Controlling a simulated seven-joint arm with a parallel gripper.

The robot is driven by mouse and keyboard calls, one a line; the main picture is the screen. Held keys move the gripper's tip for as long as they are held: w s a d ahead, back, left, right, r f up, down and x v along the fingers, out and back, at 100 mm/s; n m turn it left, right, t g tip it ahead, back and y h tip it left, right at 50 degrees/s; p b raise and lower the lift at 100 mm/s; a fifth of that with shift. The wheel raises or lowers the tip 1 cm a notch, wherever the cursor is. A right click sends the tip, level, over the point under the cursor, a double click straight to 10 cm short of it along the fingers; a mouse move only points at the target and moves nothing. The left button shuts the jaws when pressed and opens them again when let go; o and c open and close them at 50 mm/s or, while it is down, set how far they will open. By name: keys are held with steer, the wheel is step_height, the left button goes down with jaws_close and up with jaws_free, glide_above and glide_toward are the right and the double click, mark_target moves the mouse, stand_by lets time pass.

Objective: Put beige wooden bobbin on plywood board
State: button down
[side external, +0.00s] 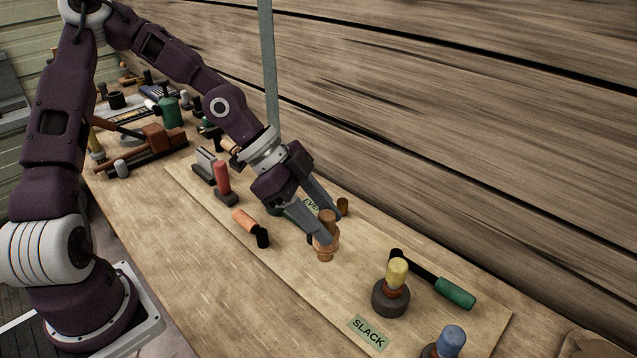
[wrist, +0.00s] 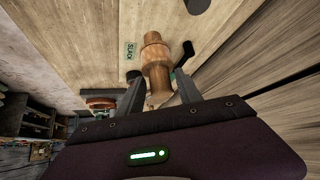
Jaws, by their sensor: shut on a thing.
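The beige wooden bobbin (side external: 326,244) is upright between the fingers of my gripper (side external: 330,227), which is shut on it. In the wrist view the bobbin (wrist: 155,58) shows its stepped, turned body between the two fingers (wrist: 160,92). It is over the pale plywood board (side external: 290,262). I cannot tell whether its base touches the board or is slightly above it. Part of the bobbin is hidden by a finger.
A dark pot with a yellow top (side external: 391,295) and a green-handled tool (side external: 452,291) are to the right. A SLACK label (side external: 369,333) lies at the front. An orange-handled tool (side external: 246,222) and a red-handled tool (side external: 222,178) are to the left. A wooden wall (side external: 480,130) rises behind.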

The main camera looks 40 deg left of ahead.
mark_target(323, 255)
steer(key=shift+s+d+f+m+g+h, duration=0.3)
steer(key=shift+s+d+m+g, duration=0.2)
steer(key=shift+m, duration=0.2)
steer(key=shift+f, duration=2.95)
steer(key=shift+f, duration=0.45)
steer(key=c, duration=0.7)
jaws_free()
steer(key=v, duration=0.7)
